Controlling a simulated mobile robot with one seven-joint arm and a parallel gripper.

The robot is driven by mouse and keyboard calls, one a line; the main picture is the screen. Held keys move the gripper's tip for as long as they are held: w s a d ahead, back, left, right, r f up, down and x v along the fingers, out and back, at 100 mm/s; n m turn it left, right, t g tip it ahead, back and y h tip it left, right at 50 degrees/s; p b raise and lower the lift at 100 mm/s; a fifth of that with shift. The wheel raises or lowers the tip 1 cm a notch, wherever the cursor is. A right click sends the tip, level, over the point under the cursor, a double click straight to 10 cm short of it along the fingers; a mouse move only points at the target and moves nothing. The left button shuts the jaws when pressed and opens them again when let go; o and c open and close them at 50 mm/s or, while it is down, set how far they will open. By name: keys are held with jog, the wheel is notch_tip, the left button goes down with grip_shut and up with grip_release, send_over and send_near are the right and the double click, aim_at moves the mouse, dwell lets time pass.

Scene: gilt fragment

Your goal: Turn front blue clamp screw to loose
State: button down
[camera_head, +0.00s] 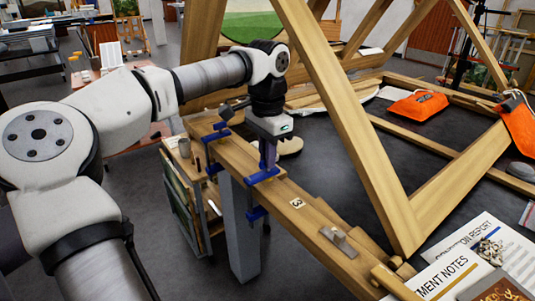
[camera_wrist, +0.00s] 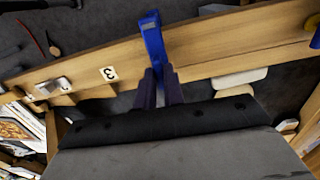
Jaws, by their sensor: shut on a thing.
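The front blue clamp (camera_head: 262,176) grips the edge of a wooden beam (camera_head: 318,222), with its lower jaw below the beam. My gripper (camera_head: 268,158) points down over this clamp, its purple fingers shut at the clamp's screw. The screw itself is hidden between the fingers, so how tight it is cannot be seen. In the wrist view the blue clamp bar (camera_wrist: 152,38) crosses the beam just ahead of my fingertips (camera_wrist: 160,72). A second blue clamp (camera_head: 214,136) sits farther back on the same beam, apart from my gripper.
A label reading 3 (camera_head: 297,203) and a metal fitting (camera_head: 339,241) lie on the beam. A large wooden frame (camera_head: 350,120) rises just right of my gripper. Papers (camera_head: 450,275) lie at the front right. Orange items (camera_head: 418,105) rest on the dark surface behind.

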jog(key=shift+w+r, duration=0.1)
dwell(0.3)
jog(key=c, duration=1.5)
grip_release()
notch_tip(320, 180, up, 14)
jog(key=p, duration=0.1)
